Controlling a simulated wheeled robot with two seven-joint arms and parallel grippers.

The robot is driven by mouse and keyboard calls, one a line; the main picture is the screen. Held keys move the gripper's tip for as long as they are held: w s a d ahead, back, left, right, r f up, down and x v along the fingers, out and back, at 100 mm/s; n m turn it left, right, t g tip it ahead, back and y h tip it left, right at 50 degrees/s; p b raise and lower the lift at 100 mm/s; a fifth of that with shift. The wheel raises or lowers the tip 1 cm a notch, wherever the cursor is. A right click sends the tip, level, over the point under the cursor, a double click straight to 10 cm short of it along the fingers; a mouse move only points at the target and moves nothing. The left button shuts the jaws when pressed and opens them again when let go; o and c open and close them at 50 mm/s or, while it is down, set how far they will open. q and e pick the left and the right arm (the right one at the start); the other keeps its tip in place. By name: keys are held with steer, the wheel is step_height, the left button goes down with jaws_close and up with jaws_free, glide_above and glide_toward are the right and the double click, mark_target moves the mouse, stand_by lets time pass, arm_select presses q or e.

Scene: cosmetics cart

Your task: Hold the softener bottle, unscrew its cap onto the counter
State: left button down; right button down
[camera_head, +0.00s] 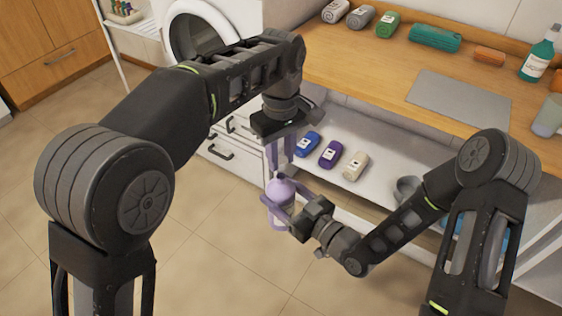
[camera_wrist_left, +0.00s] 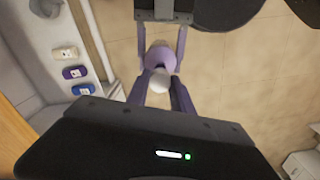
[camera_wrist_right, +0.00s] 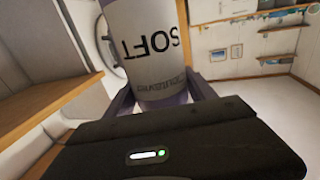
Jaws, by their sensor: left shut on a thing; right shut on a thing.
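The lavender softener bottle (camera_head: 280,213) stands upright in mid-air in front of the cart. My right gripper (camera_head: 279,193) is shut around its body from the right. In the right wrist view the bottle's white label (camera_wrist_right: 150,45), reading SOFT, shows upside down between the fingers. My left gripper (camera_head: 282,167) points down from above at the bottle's top. In the left wrist view its fingers are shut on the white cap (camera_wrist_left: 159,83), with the lavender bottle (camera_wrist_left: 160,56) just beyond. Whether the cap still touches the bottle neck cannot be told.
The wooden counter (camera_head: 370,75) holds a grey mat (camera_head: 458,100), rolled towels (camera_head: 435,36) and a teal bottle (camera_head: 540,55). Its near left part is clear. A washing machine (camera_head: 195,35) stands at the back left.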

arm_select(q)
steer(key=shift+r, duration=0.65)
